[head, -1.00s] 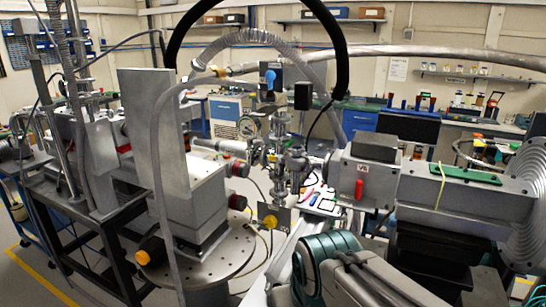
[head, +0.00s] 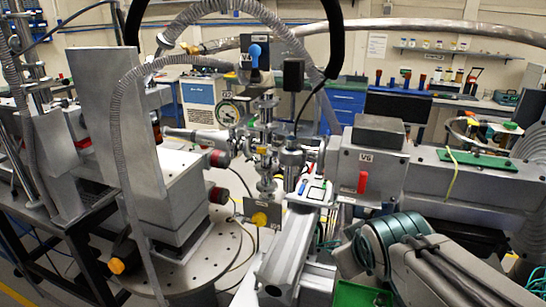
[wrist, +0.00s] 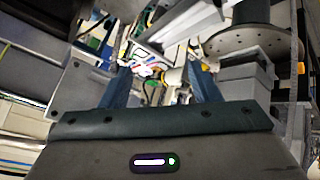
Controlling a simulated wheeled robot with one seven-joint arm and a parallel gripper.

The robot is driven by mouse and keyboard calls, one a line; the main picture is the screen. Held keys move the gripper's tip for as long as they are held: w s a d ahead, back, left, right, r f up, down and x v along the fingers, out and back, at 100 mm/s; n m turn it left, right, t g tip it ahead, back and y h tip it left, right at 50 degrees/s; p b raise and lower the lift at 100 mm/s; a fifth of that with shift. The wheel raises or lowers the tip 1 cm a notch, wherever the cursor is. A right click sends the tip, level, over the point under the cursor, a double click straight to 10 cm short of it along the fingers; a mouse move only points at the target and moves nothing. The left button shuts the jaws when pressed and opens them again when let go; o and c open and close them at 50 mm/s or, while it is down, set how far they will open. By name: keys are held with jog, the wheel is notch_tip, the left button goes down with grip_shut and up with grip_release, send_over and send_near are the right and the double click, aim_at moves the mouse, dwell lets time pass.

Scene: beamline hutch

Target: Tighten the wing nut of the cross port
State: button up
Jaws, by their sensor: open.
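The vacuum cross assembly (head: 267,140), a metal stack of flanges and ports, stands upright mid-picture in the head view. Small clamps and fittings surround it; I cannot single out the wing nut of the cross port. A dial gauge (head: 229,113) sits at its upper left and a yellow knob (head: 260,219) below it. My gripper (wrist: 162,72) shows in the wrist view with its two blue fingers wide apart and nothing between them. It is tilted, with blurred cables and fittings beyond the fingertips. The head view does not show my fingers.
A grey valve box with a red handle (head: 362,182) stands right of the cross. A grey rail (head: 287,250) runs below it. Left are a perforated round plate (head: 190,265) and an upright grey plate (head: 118,125). A ribbed hose (head: 117,130) hangs nearby.

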jog(key=w+a+r+n+t+y+b, duration=0.3)
jog(key=w+a+r+n+t, duration=0.3)
jog(key=n, duration=0.3)
jog(key=n+t+y+b, duration=0.1)
jog(key=n+t+y, duration=0.1)
jog(key=n+y, duration=0.55)
send_near(268, 157)
jog(key=w+a, duration=0.2)
jog(key=w, duration=0.1)
jog(key=w+a+n+h+p, duration=0.1)
jog(key=w+a, duration=0.1)
jog(key=w, duration=0.2)
jog(key=w+a+h+p, duration=0.1)
jog(key=w+a, duration=0.1)
jog(key=w, duration=0.1)
jog(key=shift+w+r, duration=0.25)
jog(key=shift+r, duration=0.15)
jog(key=c, duration=1)
